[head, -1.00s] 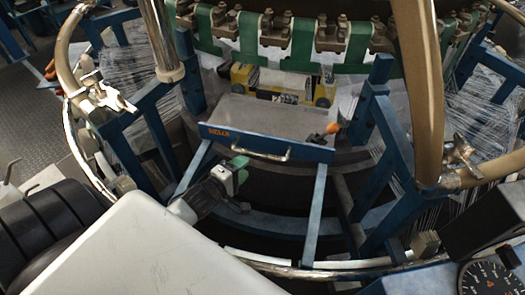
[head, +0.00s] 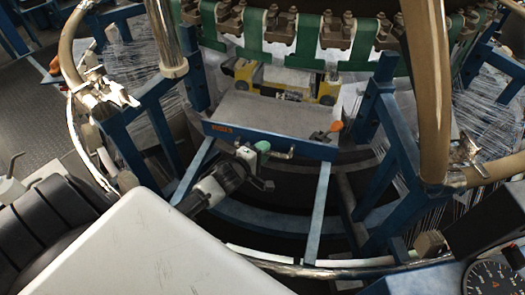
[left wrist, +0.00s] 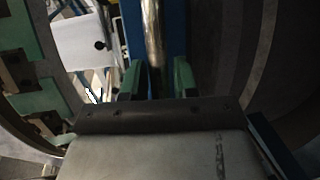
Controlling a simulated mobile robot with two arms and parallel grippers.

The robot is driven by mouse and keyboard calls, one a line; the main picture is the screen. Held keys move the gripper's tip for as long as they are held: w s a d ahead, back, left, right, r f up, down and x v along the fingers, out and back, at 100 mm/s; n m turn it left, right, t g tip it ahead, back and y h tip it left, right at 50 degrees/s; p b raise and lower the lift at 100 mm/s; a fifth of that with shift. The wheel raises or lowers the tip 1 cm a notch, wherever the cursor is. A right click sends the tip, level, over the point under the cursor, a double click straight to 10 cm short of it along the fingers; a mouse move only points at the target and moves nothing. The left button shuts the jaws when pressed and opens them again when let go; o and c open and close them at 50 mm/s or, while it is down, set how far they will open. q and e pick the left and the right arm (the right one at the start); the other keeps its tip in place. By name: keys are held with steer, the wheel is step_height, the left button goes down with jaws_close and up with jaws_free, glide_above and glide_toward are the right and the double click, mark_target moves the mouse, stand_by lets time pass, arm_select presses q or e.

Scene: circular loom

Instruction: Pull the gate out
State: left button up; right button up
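The gate is a flat grey metal plate (head: 262,111) with a blue front bar (head: 298,146). It sits between the blue side rails below the loom ring. Its silver handle (head: 281,154) is on the front bar, partly hidden by my left gripper (head: 256,153). In the left wrist view the handle (left wrist: 152,38) is a shiny bar along the blue front (left wrist: 174,25). The two green fingers of my left gripper (left wrist: 157,80) are apart, with the bar's near end in line with the gap. Contact cannot be told. My right gripper is out of view.
An orange-tipped lever (head: 336,126) stands at the gate's right end. Yellow-sided parts (head: 327,88) sit behind the plate. Blue frame posts (head: 389,130) and tan hoops (head: 432,100) flank the opening. Below the front bar is a dark open space between two blue rails.

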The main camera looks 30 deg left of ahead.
arm_select(q)
jaws_close()
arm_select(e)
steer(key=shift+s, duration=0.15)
arm_select(q)
steer(key=shift+s, duration=0.15)
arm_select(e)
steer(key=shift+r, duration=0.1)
